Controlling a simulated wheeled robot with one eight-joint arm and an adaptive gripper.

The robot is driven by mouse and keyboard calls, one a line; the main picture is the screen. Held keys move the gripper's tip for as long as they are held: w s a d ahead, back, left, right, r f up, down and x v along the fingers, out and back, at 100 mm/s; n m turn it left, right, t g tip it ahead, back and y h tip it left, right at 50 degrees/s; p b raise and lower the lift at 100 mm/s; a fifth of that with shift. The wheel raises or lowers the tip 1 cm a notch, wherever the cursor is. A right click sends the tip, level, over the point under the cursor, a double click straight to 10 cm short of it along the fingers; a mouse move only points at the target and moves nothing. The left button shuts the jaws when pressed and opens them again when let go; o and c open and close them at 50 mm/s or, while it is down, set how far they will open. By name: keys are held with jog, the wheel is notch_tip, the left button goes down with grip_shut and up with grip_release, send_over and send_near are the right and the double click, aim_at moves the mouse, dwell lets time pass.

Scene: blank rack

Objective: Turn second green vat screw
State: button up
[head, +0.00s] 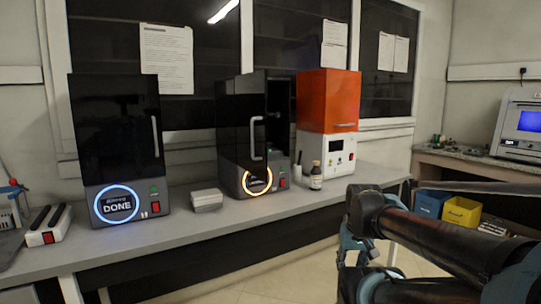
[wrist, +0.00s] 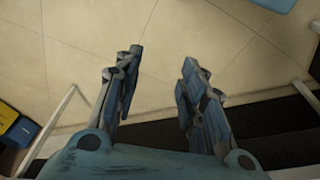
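No green vat screw can be made out in either view. A black printer (head: 240,125) with an orange-lit ring stands mid-bench in the head view. Its handled front panel seems swung open, with a dark gap at its right; the inside is too dark to read. Another black printer (head: 115,130) at the left has a blue ring reading DONE, and its cover looks shut. My gripper (wrist: 160,58) is open and empty in the wrist view, its fingers apart above the tiled floor. In the head view my arm is at the lower right, in front of the bench and apart from the printers.
An orange-topped white machine (head: 328,100) stands right of the middle printer, with a small brown bottle (head: 316,176) before it. A pale box (head: 206,200) lies between the black printers. Blue (head: 430,203) and yellow (head: 461,212) bins sit under the right-hand bench.

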aim_at(270, 151)
jog(key=w+a+r+n+t+y, duration=0.35)
jog(key=w+a+r, duration=0.4)
jog(key=w, duration=0.25)
jog(key=w+a+r+n+t+y, duration=0.25)
jog(key=w+a+r+y, duration=0.3)
jog(key=w+a, duration=0.4)
jog(key=w+a+r+t+y, duration=0.1)
jog(key=w+r+t, duration=0.3)
jog(key=w, duration=0.5)
jog(key=w+r+t, duration=0.3)
jog(key=w+r, duration=0.3)
jog(key=w, duration=0.4)
jog(key=shift+n, duration=0.3)
jog(key=x, duration=1.6)
jog(key=shift+w+a, duration=0.15)
jog(key=shift+a, duration=0.25)
jog(key=shift+c, duration=0.5)
grip_shut()
